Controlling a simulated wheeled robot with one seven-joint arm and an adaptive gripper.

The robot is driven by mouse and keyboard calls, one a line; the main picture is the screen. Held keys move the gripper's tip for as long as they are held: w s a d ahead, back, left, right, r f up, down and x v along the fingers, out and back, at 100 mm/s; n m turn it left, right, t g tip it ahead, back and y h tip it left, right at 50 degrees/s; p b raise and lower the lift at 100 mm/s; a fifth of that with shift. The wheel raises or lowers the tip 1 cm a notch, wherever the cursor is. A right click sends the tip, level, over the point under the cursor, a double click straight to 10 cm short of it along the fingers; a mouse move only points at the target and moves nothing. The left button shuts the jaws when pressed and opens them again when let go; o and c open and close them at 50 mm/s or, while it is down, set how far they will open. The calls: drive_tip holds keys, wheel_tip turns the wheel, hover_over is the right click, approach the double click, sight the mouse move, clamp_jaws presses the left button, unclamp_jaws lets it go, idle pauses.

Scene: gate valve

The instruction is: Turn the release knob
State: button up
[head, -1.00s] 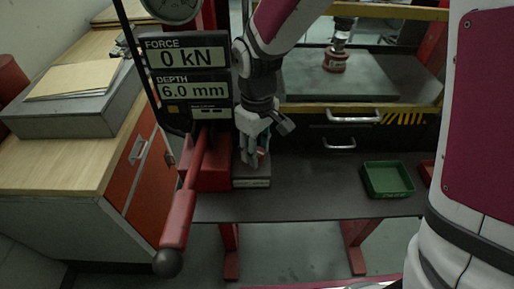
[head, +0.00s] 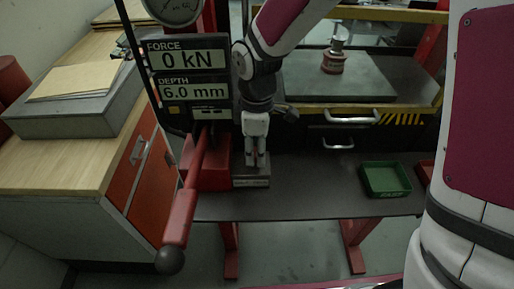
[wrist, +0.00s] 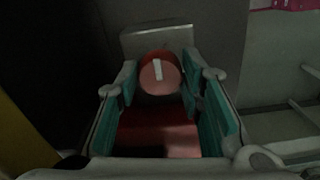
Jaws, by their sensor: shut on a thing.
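The release knob (wrist: 159,74) is a round red knob with a white bar mark, which stands nearly upright in the wrist view. My gripper (wrist: 160,90) has its teal finger pads on either side of the knob and is shut on it. In the head view my gripper (head: 257,160) points down at the small grey block (head: 251,182) beside the red press base. The fingers hide the knob there.
The display (head: 187,70) reads 0 kN and 6.0 mm. A red lever (head: 185,205) with a black ball end slants down in front of the press. A green tray (head: 387,180) lies to the right on the dark bench (head: 305,190), with clear bench between. A red-based object (head: 334,62) stands on the plate behind.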

idle(0.3)
drive_tip(key=o, duration=1.2)
drive_tip(key=shift+c, duration=0.2)
drive_tip(key=shift+r, duration=0.1)
wheel_tip(320, 180, up, 12)
